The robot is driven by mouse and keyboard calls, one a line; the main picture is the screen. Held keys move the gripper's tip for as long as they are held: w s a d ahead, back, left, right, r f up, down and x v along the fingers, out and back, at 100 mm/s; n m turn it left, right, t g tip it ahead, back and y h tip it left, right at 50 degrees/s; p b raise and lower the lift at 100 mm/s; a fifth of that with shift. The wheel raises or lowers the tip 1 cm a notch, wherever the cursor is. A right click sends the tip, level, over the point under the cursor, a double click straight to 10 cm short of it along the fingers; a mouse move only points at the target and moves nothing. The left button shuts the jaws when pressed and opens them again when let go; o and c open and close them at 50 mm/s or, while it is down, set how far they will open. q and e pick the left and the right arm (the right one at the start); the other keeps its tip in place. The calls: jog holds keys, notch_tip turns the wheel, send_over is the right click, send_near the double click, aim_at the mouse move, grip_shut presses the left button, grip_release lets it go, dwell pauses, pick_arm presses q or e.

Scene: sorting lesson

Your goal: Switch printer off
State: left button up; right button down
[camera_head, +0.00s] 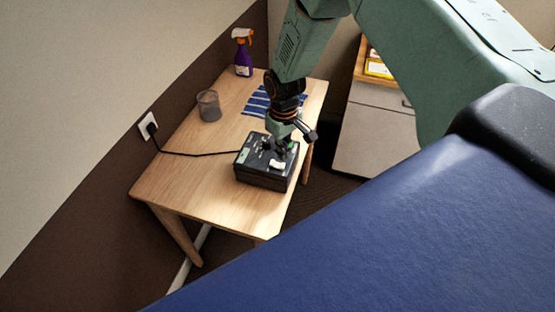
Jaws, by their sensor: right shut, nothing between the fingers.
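The printer appears to be the small black box (262,179) with a lighter grey top, near the front right of the wooden table. A black cable runs from it to a plug in the wall socket (148,126). My right gripper (281,152) is shut and empty, pointing down over the top of the box. Its fingertips are at or just above the top; I cannot tell whether they touch. A small white part (277,164) shows on the top beside the fingers. The switch's state is too small to tell. My left gripper is not in view.
On the wooden table (190,181) stand a grey cup (209,106) and a purple spray bottle with an orange and white head (243,53). A blue striped cloth (257,101) lies behind the box. A grey cabinet (372,138) stands to the right. The table's front left is clear.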

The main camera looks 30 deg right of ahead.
aim_at(283, 165)
notch_tip(283, 165, up, 5)
jog(key=p, duration=0.3)
jog(key=shift+f, duration=0.2)
dwell(0.3)
jog(key=s+a+f+m+b, duration=0.1)
jog(key=s+a+f+b, duration=0.3)
jog(key=s+f+b, duration=0.7)
jog(key=s+a+f+m+b, duration=0.1)
jog(key=s+a+f+b, duration=0.3)
jog(key=s+f+b, duration=0.7)
jog(key=s+f, duration=0.6)
jog(key=s, duration=0.3)
jog(key=shift+s+f+m+b, duration=0.3)
jog(key=shift+s, duration=0.1)
